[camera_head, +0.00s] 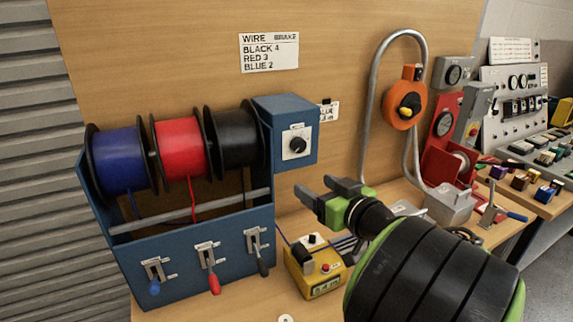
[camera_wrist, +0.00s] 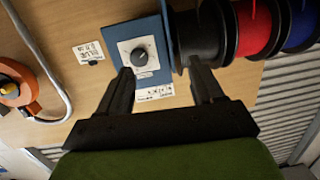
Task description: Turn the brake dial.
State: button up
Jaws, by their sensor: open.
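The black dial (camera_head: 297,145) sits on a white plate on the front of a blue box (camera_head: 290,105) at the top right of the spool rack. It also shows in the wrist view (camera_wrist: 139,56), just beyond my left fingertip there. My gripper (camera_head: 325,188) is open and empty, in front of and below the box, to the right of the rack. In the wrist view, its two fingers (camera_wrist: 160,68) are spread, one towards the dial and one towards the black spool (camera_wrist: 186,38). They appear apart from the dial. The dial's pointer setting is too small to read.
The blue rack (camera_head: 190,245) holds blue, red and black spools above several levers. A wall sign (camera_head: 268,52) reads BLACK 4, RED 3, BLUE 2. A yellow box (camera_head: 317,270) stands below my gripper. An orange device (camera_head: 402,104) and a grey pipe (camera_head: 372,90) are to the right.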

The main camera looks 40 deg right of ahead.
jog(key=s+d+r+t+h, duration=0.1)
jog(key=s+d+h, duration=0.1)
jog(key=s+d, duration=0.1)
jog(key=p, duration=0.5)
send_near(301, 148)
jog(key=shift+m, duration=0.4)
jog(key=x, duration=0.8)
jog(key=shift+w, duration=0.25)
jog(key=shift+c, duration=0.4)
jog(key=c, duration=1)
